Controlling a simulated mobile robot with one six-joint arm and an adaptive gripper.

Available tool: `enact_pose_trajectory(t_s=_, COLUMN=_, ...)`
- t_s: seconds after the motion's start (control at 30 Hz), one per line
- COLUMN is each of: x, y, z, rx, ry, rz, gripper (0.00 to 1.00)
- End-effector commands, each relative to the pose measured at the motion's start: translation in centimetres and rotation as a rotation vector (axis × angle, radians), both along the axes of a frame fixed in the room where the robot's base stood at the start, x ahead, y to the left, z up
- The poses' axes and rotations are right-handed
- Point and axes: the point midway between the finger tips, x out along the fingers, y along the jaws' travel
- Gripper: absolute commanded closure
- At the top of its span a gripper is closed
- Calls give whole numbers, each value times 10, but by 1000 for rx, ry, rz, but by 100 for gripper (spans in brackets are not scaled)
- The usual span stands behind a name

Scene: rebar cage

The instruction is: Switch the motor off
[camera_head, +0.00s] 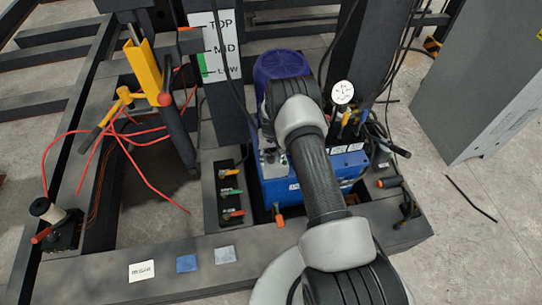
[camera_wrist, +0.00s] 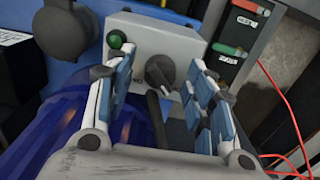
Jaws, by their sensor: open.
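The blue motor (camera_head: 280,66) stands behind my wrist in the head view; its ribbed blue housing shows at lower left in the wrist view (camera_wrist: 45,140). A grey switch box (camera_wrist: 145,35) carries a green round light or button (camera_wrist: 117,39) and a dark rotary knob (camera_wrist: 160,71). My gripper (camera_wrist: 160,60) is open and empty, with its two blue-padded fingers to either side of the knob. I cannot tell how far the fingertips are from the box face. In the head view my arm hides the gripper and the knob.
Left of the motor, a panel (camera_head: 230,190) holds several colored levers. A gauge (camera_head: 343,92) stands to the right, with cables near it. A grey cabinet (camera_head: 480,85) stands at right beside open floor.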

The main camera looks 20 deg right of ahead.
Motion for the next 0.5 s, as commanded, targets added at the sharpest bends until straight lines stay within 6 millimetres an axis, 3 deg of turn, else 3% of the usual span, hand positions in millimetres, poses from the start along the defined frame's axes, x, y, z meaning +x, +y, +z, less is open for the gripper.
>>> enact_pose_trajectory(t_s=0.17, x=1, y=0, z=10, rx=0, ry=-1, rz=0, gripper=51)
enact_pose_trajectory(t_s=0.5, x=1, y=0, z=79, rx=-1, ry=-4, rz=0, gripper=51)
